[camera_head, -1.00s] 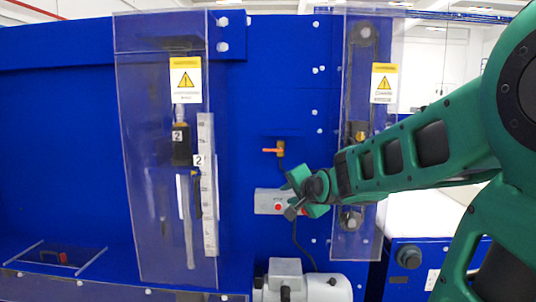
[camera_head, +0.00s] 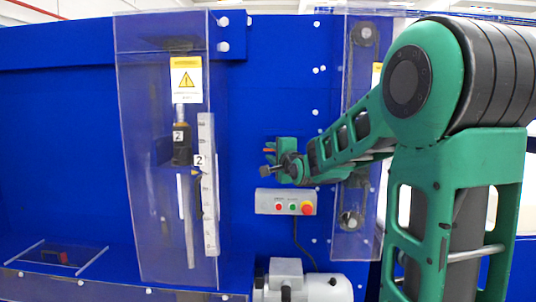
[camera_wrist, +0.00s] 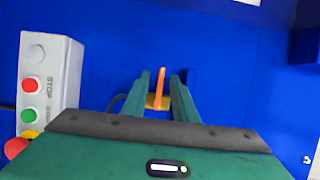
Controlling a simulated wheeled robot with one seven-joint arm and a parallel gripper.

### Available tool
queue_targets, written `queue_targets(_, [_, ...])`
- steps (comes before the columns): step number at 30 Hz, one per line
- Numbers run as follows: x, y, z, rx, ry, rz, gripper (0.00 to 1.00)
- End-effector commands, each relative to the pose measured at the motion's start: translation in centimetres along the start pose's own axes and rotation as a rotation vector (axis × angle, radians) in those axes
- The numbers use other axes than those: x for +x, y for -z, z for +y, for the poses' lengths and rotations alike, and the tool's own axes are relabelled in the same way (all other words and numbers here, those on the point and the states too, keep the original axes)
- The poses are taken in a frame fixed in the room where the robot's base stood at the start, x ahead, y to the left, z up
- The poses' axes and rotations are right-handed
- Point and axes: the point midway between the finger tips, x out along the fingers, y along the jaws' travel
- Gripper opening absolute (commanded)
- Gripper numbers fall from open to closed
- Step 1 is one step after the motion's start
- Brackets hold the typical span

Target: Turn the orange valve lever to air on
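The orange valve lever (camera_wrist: 161,84) stands out from a brass valve fitting (camera_wrist: 153,103) on the blue panel. In the wrist view it points up the picture, between the two fingers of my gripper (camera_wrist: 161,88). The fingers are apart, with a gap showing on each side of the lever. In the head view my gripper (camera_head: 281,162) is in front of the valve and hides most of it. Only a bit of the orange lever (camera_head: 268,150) shows at its left. I cannot tell whether a finger touches the lever.
A grey control box (camera_head: 265,202) with red and green buttons and a red emergency stop is just below my gripper; it also shows in the wrist view (camera_wrist: 62,80). Clear guards stand left (camera_head: 140,200) and right (camera_head: 354,75). A grey motor (camera_head: 325,287) sits below.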

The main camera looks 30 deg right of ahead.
Motion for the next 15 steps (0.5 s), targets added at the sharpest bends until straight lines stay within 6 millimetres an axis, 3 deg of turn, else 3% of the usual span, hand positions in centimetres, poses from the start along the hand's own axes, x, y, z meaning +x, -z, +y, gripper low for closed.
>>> queue_targets(6, [2.2,0.0,0.1,-0.001,-0.002,0.000,0.26])
queue_targets(15, [2.7,0.0,0.0,-0.001,0.000,0.000,0.26])
